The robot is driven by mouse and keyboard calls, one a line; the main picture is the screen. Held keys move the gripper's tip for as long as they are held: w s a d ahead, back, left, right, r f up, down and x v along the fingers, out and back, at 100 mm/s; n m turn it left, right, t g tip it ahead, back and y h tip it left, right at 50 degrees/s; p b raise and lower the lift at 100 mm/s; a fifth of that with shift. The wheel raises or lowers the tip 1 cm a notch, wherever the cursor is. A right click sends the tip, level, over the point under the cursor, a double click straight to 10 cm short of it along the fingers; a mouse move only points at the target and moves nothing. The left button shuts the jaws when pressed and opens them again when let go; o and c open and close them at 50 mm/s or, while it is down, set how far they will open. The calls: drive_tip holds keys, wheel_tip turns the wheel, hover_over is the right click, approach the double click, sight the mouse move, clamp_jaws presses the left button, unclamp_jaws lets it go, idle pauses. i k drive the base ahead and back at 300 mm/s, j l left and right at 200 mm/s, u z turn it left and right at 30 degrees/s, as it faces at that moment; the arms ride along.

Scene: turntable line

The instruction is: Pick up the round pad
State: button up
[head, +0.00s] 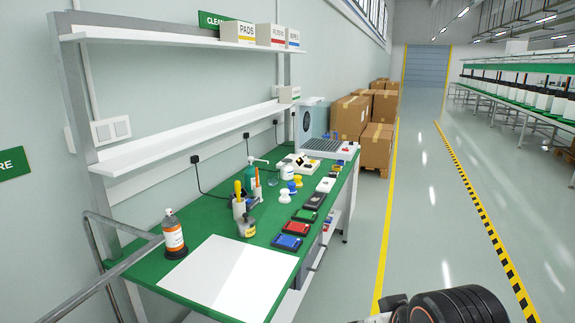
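I cannot make out for sure which item is the round pad. Small round items stand midway along the green workbench (190,222): a white one (284,196), a blue and white one (292,187) and a yellow-topped one (287,172). They are too small to tell whether one is a pad. A box labelled PADS (238,33) stands on the top shelf. My arm shows as dark rounded parts at the bottom right, beside the bench. My gripper's fingers do not show.
A white sheet (231,281) covers the bench's near end. An orange-labelled bottle (173,235) stands at its left. Cartons (376,147) stand beyond. The aisle floor at right is clear.

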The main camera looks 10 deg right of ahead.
sight(291, 185)
drive_tip(key=i+l+u, duration=0.4)
drive_tip(key=i+l, duration=0.5)
drive_tip(key=i, duration=0.25)
drive_tip(key=i+l+u, duration=0.4)
drive_tip(key=i+l, duration=0.65)
drive_tip(key=l, duration=0.25)
